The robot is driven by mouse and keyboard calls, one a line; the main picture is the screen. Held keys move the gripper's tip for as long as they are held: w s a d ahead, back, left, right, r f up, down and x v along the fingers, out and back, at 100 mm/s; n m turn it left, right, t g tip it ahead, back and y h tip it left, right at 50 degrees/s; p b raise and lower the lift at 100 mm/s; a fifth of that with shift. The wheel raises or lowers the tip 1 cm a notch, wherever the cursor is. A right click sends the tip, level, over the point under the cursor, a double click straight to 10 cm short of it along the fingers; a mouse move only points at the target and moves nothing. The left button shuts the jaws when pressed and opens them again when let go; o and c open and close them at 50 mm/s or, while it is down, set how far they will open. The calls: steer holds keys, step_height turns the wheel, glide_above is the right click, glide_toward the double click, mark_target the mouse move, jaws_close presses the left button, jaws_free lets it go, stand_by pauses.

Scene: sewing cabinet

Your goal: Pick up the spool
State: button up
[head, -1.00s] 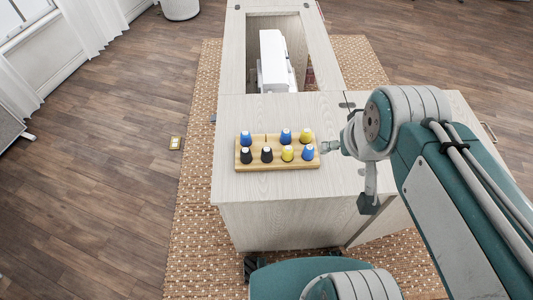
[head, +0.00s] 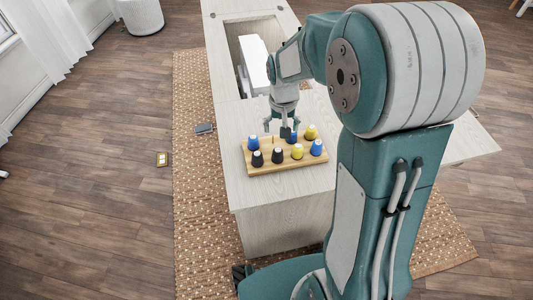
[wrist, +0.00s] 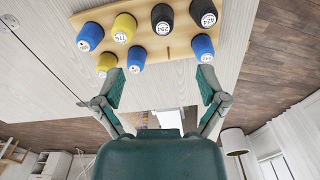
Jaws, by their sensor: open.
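Several spools stand upright on a wooden rack (head: 262,170) on the cabinet top. The front row holds two black spools (head: 257,158), a yellow spool (head: 297,151) and a blue spool (head: 316,148). The back row has a blue spool (head: 253,142), a bare peg, another blue spool (head: 291,137) and a yellow spool (head: 311,132). My gripper (head: 282,127) is over the back row, pointing down, fingers spread and empty. In the wrist view my gripper (wrist: 162,88) has a back-row blue spool (wrist: 137,59) just beyond its fingertips, off-centre toward the left finger.
The pale wood cabinet (head: 238,125) has a recess behind the rack with a white sewing machine (head: 254,62) in it. A small dark flat object (head: 204,128) is at its left side. A woven rug (head: 190,190) lies underneath. Bare cabinet top lies left of the rack.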

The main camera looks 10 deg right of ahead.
mark_target(277, 152)
steer(key=shift+w+a+f, duration=0.3)
steer(key=shift+a+f, duration=0.35)
steer(key=shift+f, duration=0.25)
steer(key=f, duration=0.1)
steer(key=d+f, duration=0.1)
steer(key=f, duration=0.1)
steer(key=d+f, duration=0.1)
steer(key=shift+f, duration=0.4)
steer(key=f, duration=0.2)
steer(key=a+f, duration=0.1)
steer(key=f, duration=0.2)
steer(key=shift+a+f, duration=0.2)
steer(key=shift+f, duration=0.15)
steer(key=shift+d, duration=0.45)
steer(key=shift+a, duration=0.15)
steer(key=c, duration=0.8)
steer(key=shift+a, duration=0.25)
steer(key=shift+c, duration=0.8)
